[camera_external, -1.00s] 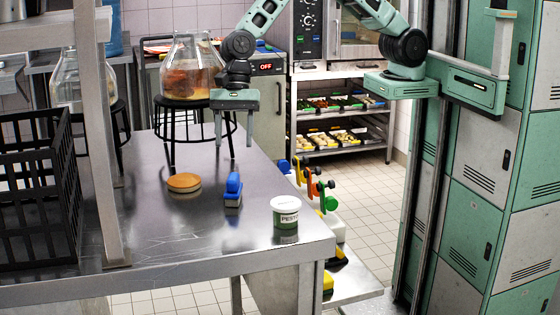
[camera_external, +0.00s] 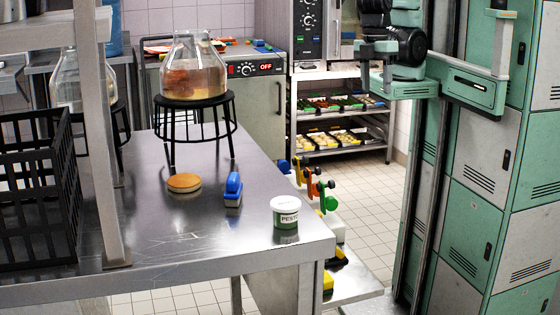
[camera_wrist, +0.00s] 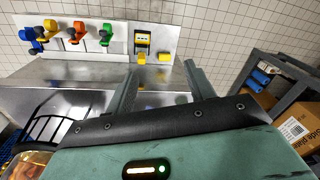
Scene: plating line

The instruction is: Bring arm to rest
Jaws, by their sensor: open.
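My gripper (camera_external: 375,82) is drawn back beside my column in the external view, with my arm folded above it. It is right of the steel table (camera_external: 150,235) and clear of it. In the wrist view my gripper (camera_wrist: 160,68) shows two fingers standing well apart with nothing between them. The gripper is open and empty.
On the table are a white-and-green pesto jar (camera_external: 285,212), a blue-handled brush (camera_external: 233,190), a round tan disc (camera_external: 184,182) and a glass vessel (camera_external: 194,65) on a black stand (camera_external: 205,103). A black crate (camera_external: 35,200) stands at left. Lockers (camera_external: 480,220) stand at right.

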